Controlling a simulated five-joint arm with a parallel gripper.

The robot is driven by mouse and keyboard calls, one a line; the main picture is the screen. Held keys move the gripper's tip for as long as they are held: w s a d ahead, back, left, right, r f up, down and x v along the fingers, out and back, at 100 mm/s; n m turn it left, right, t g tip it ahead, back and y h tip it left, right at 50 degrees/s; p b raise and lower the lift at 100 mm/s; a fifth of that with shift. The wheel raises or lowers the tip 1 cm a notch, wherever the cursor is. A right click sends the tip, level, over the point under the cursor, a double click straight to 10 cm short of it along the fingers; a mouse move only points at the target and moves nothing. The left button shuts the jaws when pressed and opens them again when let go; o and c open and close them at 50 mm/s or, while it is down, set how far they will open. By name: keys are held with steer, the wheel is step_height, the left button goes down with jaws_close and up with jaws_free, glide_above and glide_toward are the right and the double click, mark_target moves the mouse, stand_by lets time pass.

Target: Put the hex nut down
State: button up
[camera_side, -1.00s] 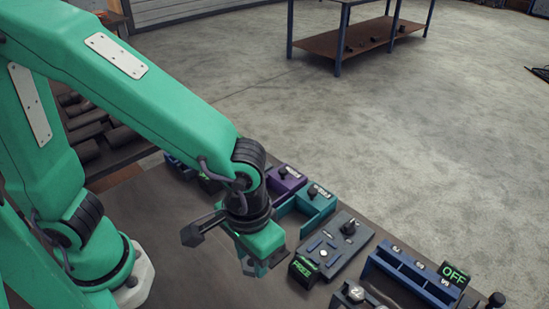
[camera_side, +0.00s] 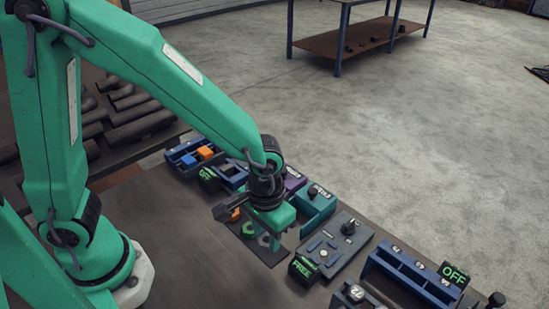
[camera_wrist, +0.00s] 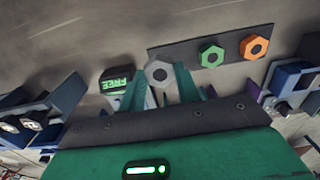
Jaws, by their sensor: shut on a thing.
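A grey hex nut (camera_wrist: 159,72) sits between the two green fingers of my gripper (camera_wrist: 159,88) in the wrist view. In the side view the nut (camera_side: 263,240) is partly covered by my gripper (camera_side: 270,236), which is shut on it just over the near end of a dark plate (camera_side: 268,257). I cannot tell whether the nut touches the plate. A green hex nut (camera_wrist: 211,56) and an orange hex nut (camera_wrist: 254,47) lie in a row on the plate, beside the held nut. They also show in the side view, left of my gripper.
A small sign reading FREE (camera_side: 304,268) stands close to the right of the plate. A grey panel with a knob (camera_side: 338,246), a teal tray (camera_side: 315,209) and a blue rack (camera_side: 410,275) line the table's edge. The brown tabletop left of the plate is clear.

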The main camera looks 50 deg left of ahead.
steer(key=shift+w+a+f, duration=0.35)
steer(key=shift+w+f, duration=0.05)
steer(key=shift+w, duration=0.15)
steer(key=shift+w+a+f, duration=0.3)
steer(key=shift+w+f, duration=0.05)
steer(key=shift+w, duration=0.2)
steer(key=shift+f, duration=2)
steer(key=shift+f, duration=0.1)
steer(key=o, duration=0.8)
steer(key=shift+r, duration=6.15)
